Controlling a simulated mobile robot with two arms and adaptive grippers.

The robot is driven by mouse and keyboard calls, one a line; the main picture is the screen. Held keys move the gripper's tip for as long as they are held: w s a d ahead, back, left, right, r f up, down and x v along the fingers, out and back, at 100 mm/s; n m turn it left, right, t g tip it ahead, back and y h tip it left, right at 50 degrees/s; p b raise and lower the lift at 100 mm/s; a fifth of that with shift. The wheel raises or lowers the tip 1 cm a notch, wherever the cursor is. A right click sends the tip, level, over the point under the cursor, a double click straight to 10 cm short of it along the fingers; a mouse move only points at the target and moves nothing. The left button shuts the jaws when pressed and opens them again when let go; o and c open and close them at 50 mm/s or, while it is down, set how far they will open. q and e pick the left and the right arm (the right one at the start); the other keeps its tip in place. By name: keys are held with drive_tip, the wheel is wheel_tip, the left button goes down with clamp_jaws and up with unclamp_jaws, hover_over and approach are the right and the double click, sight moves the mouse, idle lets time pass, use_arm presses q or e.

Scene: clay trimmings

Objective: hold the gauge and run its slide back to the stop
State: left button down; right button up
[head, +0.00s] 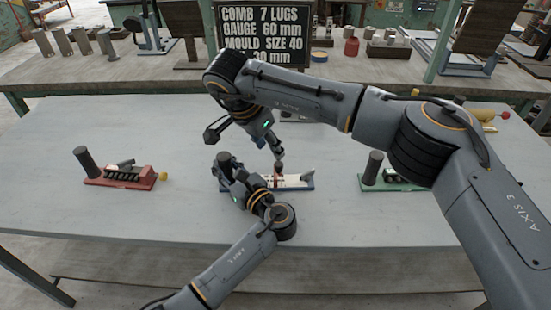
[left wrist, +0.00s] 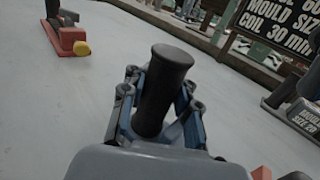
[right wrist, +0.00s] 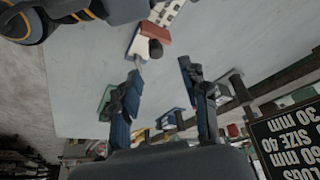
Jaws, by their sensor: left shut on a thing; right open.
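The gauge (head: 295,183) is a white and blue bar lying on the grey table, with a dark upright post at its left end. My left gripper (head: 230,170) is shut on this post (left wrist: 163,85), which stands between its fingers in the left wrist view. A red slide with a dark knob (right wrist: 155,48) sits on the gauge. My right gripper (head: 279,158) is open and points down just above the slide. In the right wrist view the knob shows beyond the gap between its fingers, apart from them. My left gripper hides part of the gauge's left end.
A red tool (head: 120,177) with a yellow knob stands at the left. A green tool (head: 372,175) at the right is partly hidden by my right arm. A black sign (head: 262,33) with white lettering stands at the back. Bare table lies between the tools.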

sight(277, 162)
drive_tip(key=x, duration=0.6)
drive_tip(key=shift+w+d+f, duration=0.1)
drive_tip(key=shift+f, duration=0.25)
